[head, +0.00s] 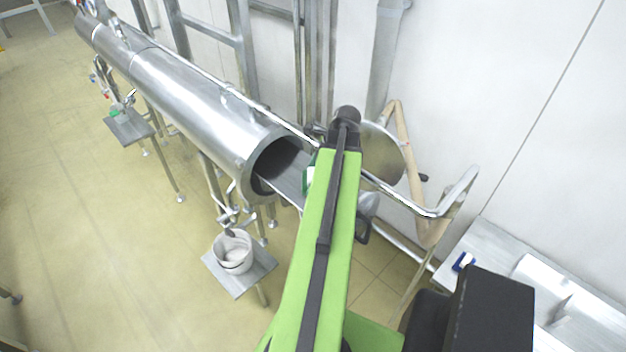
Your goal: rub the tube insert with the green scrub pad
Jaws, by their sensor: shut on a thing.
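The tube insert (286,181) is a flat grey metal strip that comes out of the open mouth of the big steel tube (200,100). My green arm reaches up the middle of the view and covers the insert's outer part. The green scrub pad (307,181) shows as a small dark green edge at the left side of my arm, by the tube mouth. My gripper is mostly hidden behind my arm, below its black wrist, and is shut on the pad. I cannot tell whether the pad touches the insert.
The round tube door (384,152) stands open to the right. A curved steel rail (440,208) runs past it. A white bucket (233,250) stands on a small grey stand below the tube. A bench (490,240) holds a blue-and-white item (463,262) at right.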

